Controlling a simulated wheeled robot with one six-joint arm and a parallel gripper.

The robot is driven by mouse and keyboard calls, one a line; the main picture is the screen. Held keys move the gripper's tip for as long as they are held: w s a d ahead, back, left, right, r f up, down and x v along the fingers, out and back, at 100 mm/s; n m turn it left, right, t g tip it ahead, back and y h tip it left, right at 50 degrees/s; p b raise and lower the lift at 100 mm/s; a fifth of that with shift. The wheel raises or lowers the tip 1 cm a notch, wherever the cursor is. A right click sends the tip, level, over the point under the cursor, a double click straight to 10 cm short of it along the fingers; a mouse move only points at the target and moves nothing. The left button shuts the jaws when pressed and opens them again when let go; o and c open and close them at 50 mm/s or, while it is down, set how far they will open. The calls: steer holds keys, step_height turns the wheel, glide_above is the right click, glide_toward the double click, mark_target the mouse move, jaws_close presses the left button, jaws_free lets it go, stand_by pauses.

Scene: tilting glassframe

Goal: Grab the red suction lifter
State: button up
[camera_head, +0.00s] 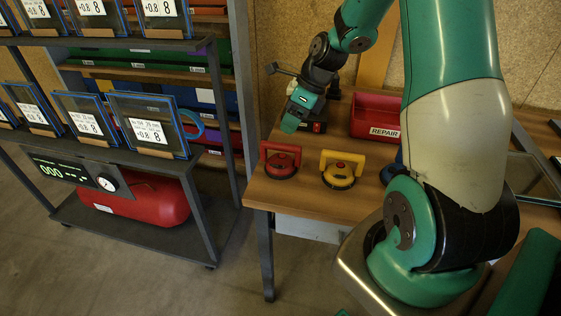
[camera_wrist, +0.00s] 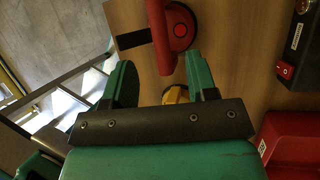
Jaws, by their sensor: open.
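The red suction lifter (camera_head: 281,161) stands upright near the left end of the wooden bench, with its handle bar over a round black cup. My gripper (camera_head: 291,124) is above and just behind it, pointing down, apart from it. In the wrist view the red lifter (camera_wrist: 162,38) lies ahead of my gripper (camera_wrist: 160,75). The two green fingers are spread, and the lifter's handle end reaches toward the gap between them. Nothing is held between the fingers.
A yellow lifter (camera_head: 341,170) stands close to the right; it also shows partly in the wrist view (camera_wrist: 174,96). A red REPAIR bin (camera_head: 376,116) sits behind. A shelf rack (camera_head: 205,155) with framed glass panes (camera_head: 152,130) stands left.

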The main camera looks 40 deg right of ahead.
mark_target(278, 143)
steer(key=x, duration=0.8)
steer(key=shift+a+f, duration=0.15)
steer(key=shift+f, duration=0.05)
jaws_close()
